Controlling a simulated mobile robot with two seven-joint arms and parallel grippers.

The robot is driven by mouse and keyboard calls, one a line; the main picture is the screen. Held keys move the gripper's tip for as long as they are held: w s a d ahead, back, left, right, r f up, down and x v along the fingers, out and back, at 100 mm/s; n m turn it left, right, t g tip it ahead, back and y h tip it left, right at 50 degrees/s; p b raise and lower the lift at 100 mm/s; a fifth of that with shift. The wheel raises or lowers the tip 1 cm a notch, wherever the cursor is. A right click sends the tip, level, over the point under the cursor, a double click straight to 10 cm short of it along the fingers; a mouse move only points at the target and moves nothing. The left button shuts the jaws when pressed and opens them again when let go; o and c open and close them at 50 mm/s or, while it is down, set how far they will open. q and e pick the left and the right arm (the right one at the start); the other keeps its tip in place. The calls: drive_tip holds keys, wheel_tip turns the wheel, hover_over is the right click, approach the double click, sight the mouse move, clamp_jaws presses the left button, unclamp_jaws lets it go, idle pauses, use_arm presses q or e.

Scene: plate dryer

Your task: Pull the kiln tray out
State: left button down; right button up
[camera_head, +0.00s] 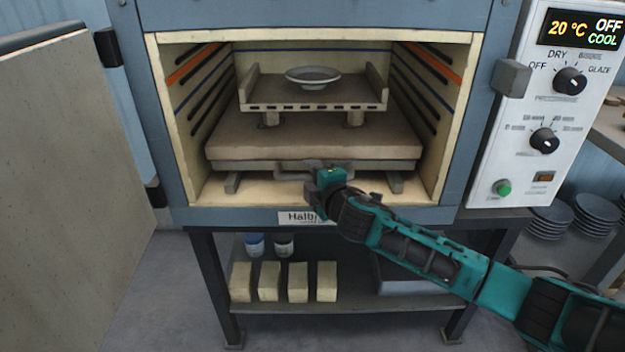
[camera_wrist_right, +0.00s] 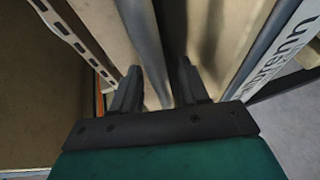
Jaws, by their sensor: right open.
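The kiln tray (camera_head: 300,150) is a thick pale slab on a grey frame inside the open kiln. A grey bar handle (camera_head: 288,168) runs along its front edge; it also shows in the wrist view (camera_wrist_right: 145,45). My right gripper (camera_head: 315,180) is at the middle of this front edge. My arm hides part of the handle's right side. My left gripper is out of view.
A raised shelf (camera_head: 262,107) on the tray carries a small plate (camera_head: 313,74). The kiln door (camera_head: 70,180) stands open at left. A control panel (camera_head: 540,110) is at right. Blocks (camera_head: 298,282) and jars stand on the shelf below. Floor in front is clear.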

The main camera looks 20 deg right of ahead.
drive_tip(key=shift+c, duration=0.2)
clamp_jaws()
idle(0.3)
